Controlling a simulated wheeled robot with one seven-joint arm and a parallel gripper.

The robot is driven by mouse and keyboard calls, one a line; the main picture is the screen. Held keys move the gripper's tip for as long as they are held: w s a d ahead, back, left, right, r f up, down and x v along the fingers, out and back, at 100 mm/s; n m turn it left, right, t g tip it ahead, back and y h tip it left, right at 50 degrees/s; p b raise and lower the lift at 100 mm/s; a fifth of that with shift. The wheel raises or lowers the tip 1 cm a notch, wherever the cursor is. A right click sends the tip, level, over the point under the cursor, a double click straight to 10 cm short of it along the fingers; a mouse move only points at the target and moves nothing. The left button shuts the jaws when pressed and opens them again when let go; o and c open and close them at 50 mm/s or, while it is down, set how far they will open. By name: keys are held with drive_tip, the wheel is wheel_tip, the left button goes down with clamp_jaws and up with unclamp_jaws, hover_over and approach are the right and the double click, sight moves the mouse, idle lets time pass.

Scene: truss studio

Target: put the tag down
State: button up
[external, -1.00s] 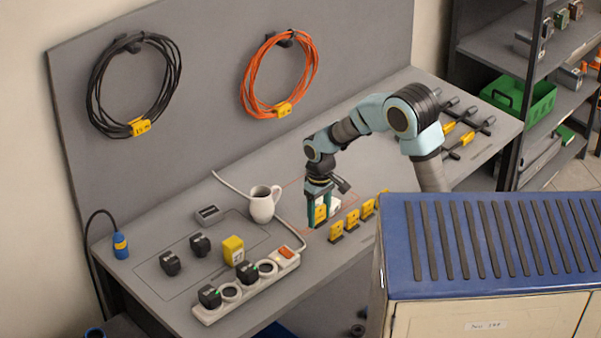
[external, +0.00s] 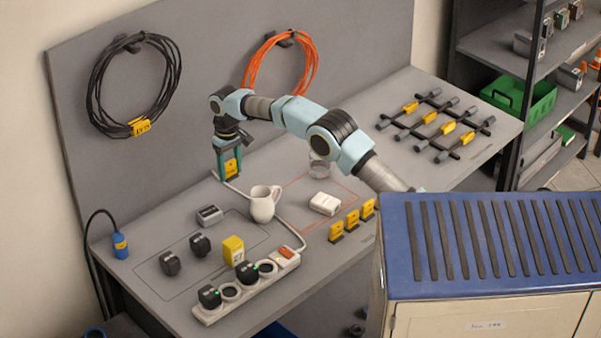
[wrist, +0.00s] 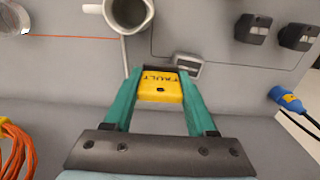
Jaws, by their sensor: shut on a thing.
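The tag is a small yellow plate with dark lettering (wrist: 160,86), held between the teal fingers of my gripper (wrist: 158,80) in the wrist view. In the external view the tag (external: 231,168) hangs upright in my gripper (external: 228,172), which is shut on it. My gripper is above the back part of the bench, in front of the backboard, behind and left of the white mug (external: 263,206). Several similar yellow tags stand in dark holders (external: 337,232) near the front edge of the bench.
A white power strip (external: 250,286) with plugs lies at the front left. A grey device (external: 209,215), loose black plugs (external: 170,263) and a yellow block (external: 233,250) are nearby. A white box (external: 325,204) and a clear glass (external: 320,166) stand to the right. A white cable runs behind the mug.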

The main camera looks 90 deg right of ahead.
sight(217, 207)
drive_tip(key=w+p, duration=0.1)
drive_tip(key=w, duration=0.4)
wheel_tip(217, 207, down, 10)
drive_tip(key=p, duration=0.3)
drive_tip(key=shift+s, duration=0.1)
drive_tip(key=shift+f, duration=0.2)
drive_tip(key=shift+f, duration=0.1)
drive_tip(key=shift+f+b, duration=0.15)
drive_tip(key=shift+b, duration=0.15)
drive_tip(key=o, duration=1.3)
drive_tip(key=shift+o, duration=0.2)
